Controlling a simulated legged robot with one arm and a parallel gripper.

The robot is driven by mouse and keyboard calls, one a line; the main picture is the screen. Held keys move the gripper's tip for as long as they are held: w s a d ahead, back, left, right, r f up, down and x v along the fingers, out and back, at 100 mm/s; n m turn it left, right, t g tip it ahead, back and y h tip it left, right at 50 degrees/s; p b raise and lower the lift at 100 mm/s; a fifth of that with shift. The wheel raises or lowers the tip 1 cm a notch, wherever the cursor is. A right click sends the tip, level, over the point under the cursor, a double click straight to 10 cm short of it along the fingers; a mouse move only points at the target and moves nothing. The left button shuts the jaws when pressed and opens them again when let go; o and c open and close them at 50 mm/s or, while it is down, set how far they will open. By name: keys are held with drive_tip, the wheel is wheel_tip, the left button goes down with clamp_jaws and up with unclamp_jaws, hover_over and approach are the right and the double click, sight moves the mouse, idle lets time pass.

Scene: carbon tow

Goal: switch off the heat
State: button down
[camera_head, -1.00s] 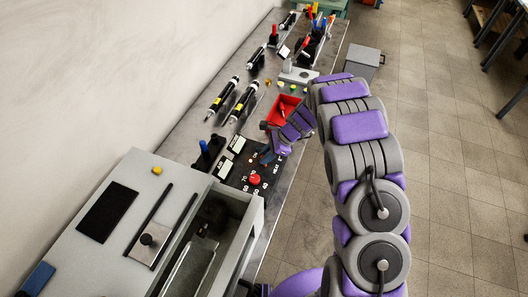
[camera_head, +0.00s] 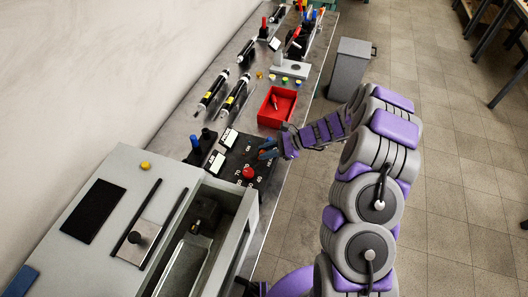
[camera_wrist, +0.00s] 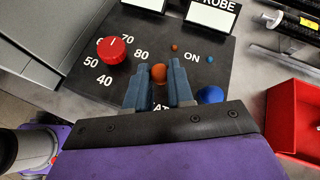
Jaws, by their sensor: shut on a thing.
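The black control panel (camera_head: 236,150) lies on the bench beside the grey machine. It bears a red dial (camera_wrist: 112,50) with white numbers, an orange ball-tipped switch (camera_wrist: 159,73) and a blue ball-tipped one (camera_wrist: 210,95). The red dial also shows in the head view (camera_head: 249,173). My gripper (camera_wrist: 160,82) has its blue-grey fingers on either side of the orange ball, shut on it. The end of the HEAT label, "AT", shows between the fingers; the rest is hidden. "ON" is printed beyond. In the head view my gripper (camera_head: 266,153) is over the panel's right edge.
A red tray (camera_head: 265,122) stands just behind my gripper; its corner shows at right in the wrist view. The grey machine (camera_head: 150,170) fills the near left. Black tools (camera_head: 234,97) lie on the bench. A grey bin (camera_head: 349,70) stands beside it.

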drive_tip(key=shift+d+f+y, duration=0.2)
drive_tip(key=shift+d+y, duration=0.1)
drive_tip(key=shift+y, duration=0.1)
drive_tip(key=shift+b, duration=0.3)
drive_tip(key=c, duration=1.2)
unclamp_jaws()
drive_tip(key=shift+w+d, duration=0.1)
drive_tip(key=shift+o, duration=1)
drive_tip(key=p+v, duration=0.3)
drive_tip(key=v, duration=1.4)
drive_tip(key=shift+s+d, duration=0.2)
drive_tip(key=shift+d, duration=0.15)
